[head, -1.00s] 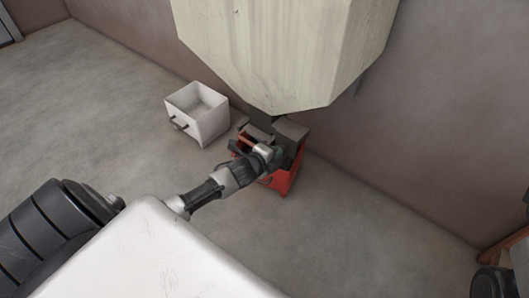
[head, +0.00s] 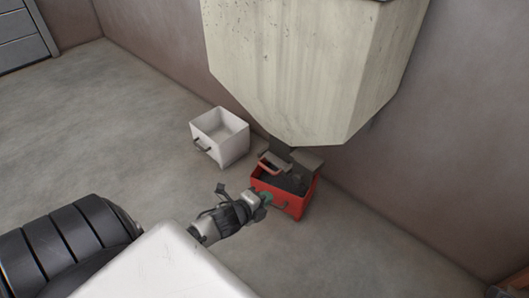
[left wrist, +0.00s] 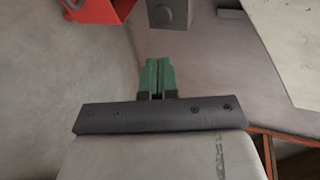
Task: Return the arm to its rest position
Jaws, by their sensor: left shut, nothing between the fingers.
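My left gripper (head: 266,198) is in front of the red bin in the head view. In the left wrist view its green fingers (left wrist: 158,76) are together with nothing between them. The red bin (head: 296,207) stands on the floor under the hopper spout and holds dark material. In the left wrist view part of the red bin (left wrist: 100,10) shows at the top left, apart from the fingers. My right gripper is not in view.
A large pale hopper (head: 310,75) hangs above the red bin, with a grey spout part (head: 305,158) below it. An empty white bin (head: 222,140) with a dark handle stands to the left. Open floor (head: 110,130) lies left. A wall runs behind.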

